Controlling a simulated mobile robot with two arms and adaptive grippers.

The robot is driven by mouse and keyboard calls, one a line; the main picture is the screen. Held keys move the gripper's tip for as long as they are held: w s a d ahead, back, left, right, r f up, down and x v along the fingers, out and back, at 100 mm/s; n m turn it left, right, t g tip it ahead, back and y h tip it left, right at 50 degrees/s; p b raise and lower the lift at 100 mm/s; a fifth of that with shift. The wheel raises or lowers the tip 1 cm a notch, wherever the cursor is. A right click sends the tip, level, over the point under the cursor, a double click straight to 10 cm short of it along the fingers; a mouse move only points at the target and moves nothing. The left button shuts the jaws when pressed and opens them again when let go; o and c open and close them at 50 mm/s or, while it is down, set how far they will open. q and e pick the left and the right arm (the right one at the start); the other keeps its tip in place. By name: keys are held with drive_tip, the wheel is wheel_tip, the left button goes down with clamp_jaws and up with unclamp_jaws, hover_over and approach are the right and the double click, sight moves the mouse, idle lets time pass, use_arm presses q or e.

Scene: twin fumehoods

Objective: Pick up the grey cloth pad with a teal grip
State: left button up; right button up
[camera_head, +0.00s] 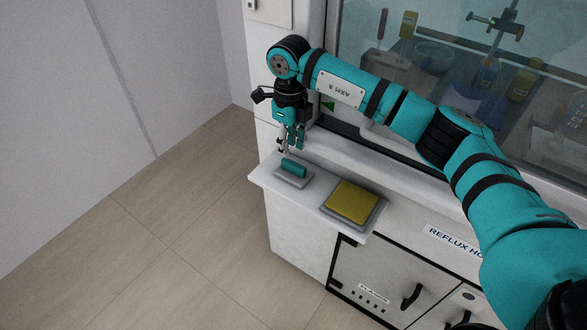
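The grey cloth pad with a teal grip (294,172) lies flat at the left end of a white shelf. Its teal grip is a rounded bar on top. My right gripper (291,146) hangs down from the raised teal arm, just above and behind the pad. Its fingers look apart with nothing between them, though they are small here. In this view the fingertips are close to the teal grip, and the exact gap is hard to judge. My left gripper is not in view.
A yellow pad in a grey tray (376,211) lies to the right on the same white shelf (318,185). Behind is the fumehood glass, with bottles and a stand inside. Below is a cabinet (385,285) with black handles. The floor to the left is clear.

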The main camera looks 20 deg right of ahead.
sight(294, 163)
drive_tip(key=shift+f, duration=0.7)
drive_tip(key=f, duration=0.1)
drive_tip(key=f+p, duration=0.1)
drive_tip(key=f, duration=0.2)
drive_tip(key=shift+s+d, duration=0.2)
drive_tip(key=shift+d, duration=0.15)
drive_tip(key=shift+f, duration=0.65)
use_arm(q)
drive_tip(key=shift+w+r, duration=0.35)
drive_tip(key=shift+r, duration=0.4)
use_arm(e)
clamp_jaws()
